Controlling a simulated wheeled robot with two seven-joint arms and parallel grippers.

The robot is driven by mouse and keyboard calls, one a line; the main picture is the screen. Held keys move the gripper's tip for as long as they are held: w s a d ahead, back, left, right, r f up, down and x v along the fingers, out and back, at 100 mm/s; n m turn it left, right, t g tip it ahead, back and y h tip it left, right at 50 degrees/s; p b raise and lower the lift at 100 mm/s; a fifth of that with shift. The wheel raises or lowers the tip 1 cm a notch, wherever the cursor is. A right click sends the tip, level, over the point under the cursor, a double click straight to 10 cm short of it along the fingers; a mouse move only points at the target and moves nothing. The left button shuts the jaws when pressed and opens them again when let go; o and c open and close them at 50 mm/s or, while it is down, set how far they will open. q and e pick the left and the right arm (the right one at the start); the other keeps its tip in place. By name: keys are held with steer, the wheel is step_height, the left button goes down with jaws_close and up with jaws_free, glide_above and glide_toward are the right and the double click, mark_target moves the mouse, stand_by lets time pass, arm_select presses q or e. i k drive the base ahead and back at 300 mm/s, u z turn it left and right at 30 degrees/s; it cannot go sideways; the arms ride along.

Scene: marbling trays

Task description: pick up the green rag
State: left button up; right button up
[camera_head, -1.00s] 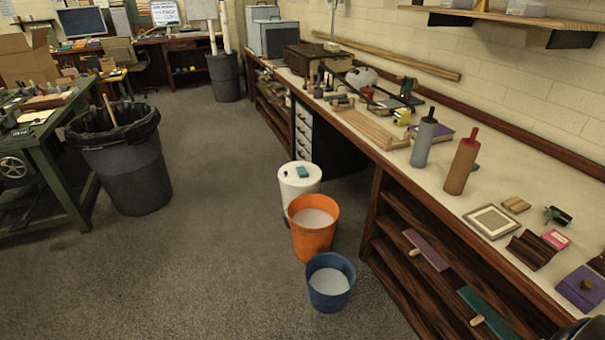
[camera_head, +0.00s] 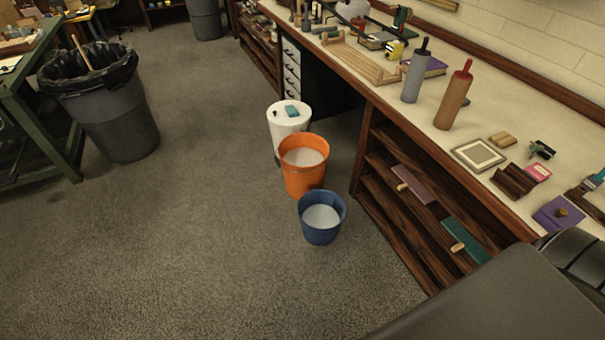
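A small teal-green piece (camera_head: 292,111) lies on top of the white bucket (camera_head: 285,126) on the floor by the bench. It may be the green rag, but it is too small to tell cloth from something stiffer. A dark green, board-like piece with a wooden handle (camera_head: 466,240) sticks out of the bench shelf. Neither of my grippers shows. A large dark part, likely my own arm, covers the bottom right corner.
An orange bucket (camera_head: 304,180) and a blue bucket (camera_head: 321,222) stand in front of the white one, beside the wooden bench shelves (camera_head: 379,184). The benchtop holds rollers and tools. A black trash can (camera_head: 118,125) stands left; the carpet between is clear.

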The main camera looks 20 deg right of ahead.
mark_target(291, 111)
steer(key=u, duration=0.05)
steer(key=i, duration=2.7)
steer(key=z, duration=0.5)
